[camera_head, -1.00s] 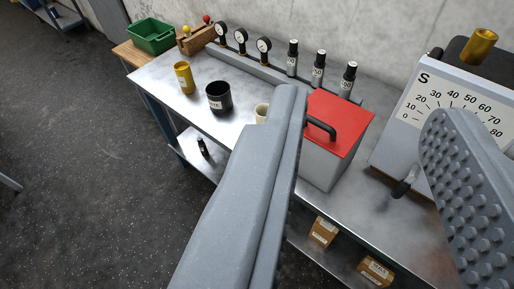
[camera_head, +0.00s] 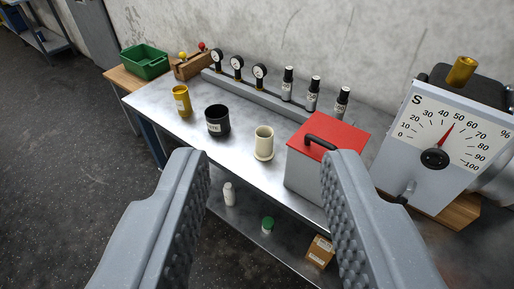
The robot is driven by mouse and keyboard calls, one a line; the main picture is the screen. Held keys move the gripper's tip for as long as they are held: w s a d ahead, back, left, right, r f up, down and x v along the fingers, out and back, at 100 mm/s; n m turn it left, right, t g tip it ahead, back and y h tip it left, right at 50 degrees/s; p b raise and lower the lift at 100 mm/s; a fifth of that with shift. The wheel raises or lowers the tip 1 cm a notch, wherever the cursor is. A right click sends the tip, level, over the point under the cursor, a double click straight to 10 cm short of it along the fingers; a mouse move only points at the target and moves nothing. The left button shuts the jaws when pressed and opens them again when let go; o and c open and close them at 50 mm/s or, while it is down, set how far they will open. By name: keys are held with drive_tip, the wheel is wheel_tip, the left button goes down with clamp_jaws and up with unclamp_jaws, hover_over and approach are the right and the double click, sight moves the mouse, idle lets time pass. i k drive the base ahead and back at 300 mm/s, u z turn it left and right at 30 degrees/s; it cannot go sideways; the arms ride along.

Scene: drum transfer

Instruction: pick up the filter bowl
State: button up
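A cream cup with a flared foot (camera_head: 263,143) stands upright on the steel bench (camera_head: 160,103); it looks like the filter bowl, though it bears no readable label. My gripper (camera_head: 267,154) is open, with one ridged finger on each side of the picture. The cream cup shows between and beyond the fingertips, apart from both. A black cup with a white label (camera_head: 217,120) and a yellow cup (camera_head: 181,101) stand to its left.
A grey box with a red lid and black handle (camera_head: 325,140) stands right of the cream cup. A dial unit (camera_head: 445,145) is farther right. Gauges and dark-capped cylinders (camera_head: 287,84) line the back. A green bin (camera_head: 145,62) is far left. A lower shelf (camera_head: 245,230) holds small containers.

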sight(263, 152)
drive_tip(key=z, duration=0.05)
drive_tip(key=i, duration=1)
drive_tip(key=u, duration=0.05)
